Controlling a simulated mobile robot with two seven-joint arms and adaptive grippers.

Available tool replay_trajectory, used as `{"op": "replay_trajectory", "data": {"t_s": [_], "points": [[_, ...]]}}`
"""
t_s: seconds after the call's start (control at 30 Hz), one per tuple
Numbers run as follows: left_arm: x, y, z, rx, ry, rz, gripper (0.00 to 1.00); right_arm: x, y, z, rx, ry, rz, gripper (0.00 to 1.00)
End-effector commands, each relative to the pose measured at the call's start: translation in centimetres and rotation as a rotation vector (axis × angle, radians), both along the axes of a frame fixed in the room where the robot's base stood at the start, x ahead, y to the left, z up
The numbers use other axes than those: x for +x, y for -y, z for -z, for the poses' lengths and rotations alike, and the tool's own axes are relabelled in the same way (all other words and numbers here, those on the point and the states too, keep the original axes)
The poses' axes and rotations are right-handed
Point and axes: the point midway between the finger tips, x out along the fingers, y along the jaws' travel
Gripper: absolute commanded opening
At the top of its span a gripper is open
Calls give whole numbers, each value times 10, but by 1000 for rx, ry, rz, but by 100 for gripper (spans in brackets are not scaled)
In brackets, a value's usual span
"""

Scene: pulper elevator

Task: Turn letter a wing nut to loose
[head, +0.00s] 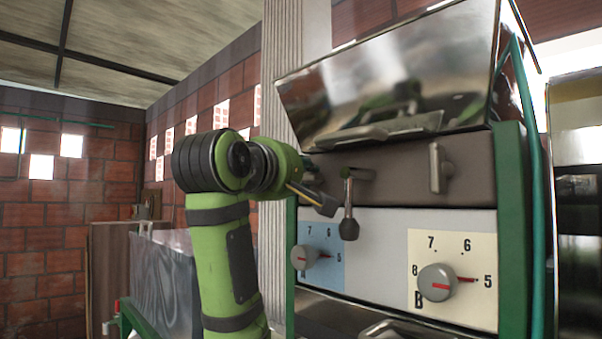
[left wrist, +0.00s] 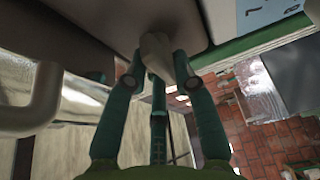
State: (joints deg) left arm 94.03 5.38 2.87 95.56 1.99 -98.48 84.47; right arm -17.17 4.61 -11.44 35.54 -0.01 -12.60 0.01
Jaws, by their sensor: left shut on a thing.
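The letter A wing nut (left wrist: 156,50) is a pale grey knob on the dark panel, seen in the left wrist view. My left gripper (left wrist: 155,78) is shut on it, with green fingers on both sides. A second wing nut (head: 440,168) stands upright above the yellow B plate (head: 482,255). My right gripper is in neither view.
Dial A (head: 304,257) and dial B (head: 437,282) sit below. A shiny metal hopper (head: 400,80) overhangs the panel. A green frame (head: 510,220) edges the machine's right side.

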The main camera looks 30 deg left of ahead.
Motion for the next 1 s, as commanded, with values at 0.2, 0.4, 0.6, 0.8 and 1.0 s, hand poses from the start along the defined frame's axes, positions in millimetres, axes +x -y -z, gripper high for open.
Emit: {"op": "replay_trajectory", "data": {"t_s": [0.2, 0.4, 0.6, 0.8, 1.0], "points": [[1, -1, 2, -42, -21, -2, 0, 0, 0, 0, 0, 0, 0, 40], [1, -1, 3, -49, -25, -2, 0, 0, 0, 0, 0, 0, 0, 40], [1, -1, 3, -48, -26, -2, 0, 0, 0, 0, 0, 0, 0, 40], [1, -1, 3, -47, -24, -1, 37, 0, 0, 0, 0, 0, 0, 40], [0, 0, 2, -47, -21, 0, 37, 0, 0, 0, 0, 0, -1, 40]]}}
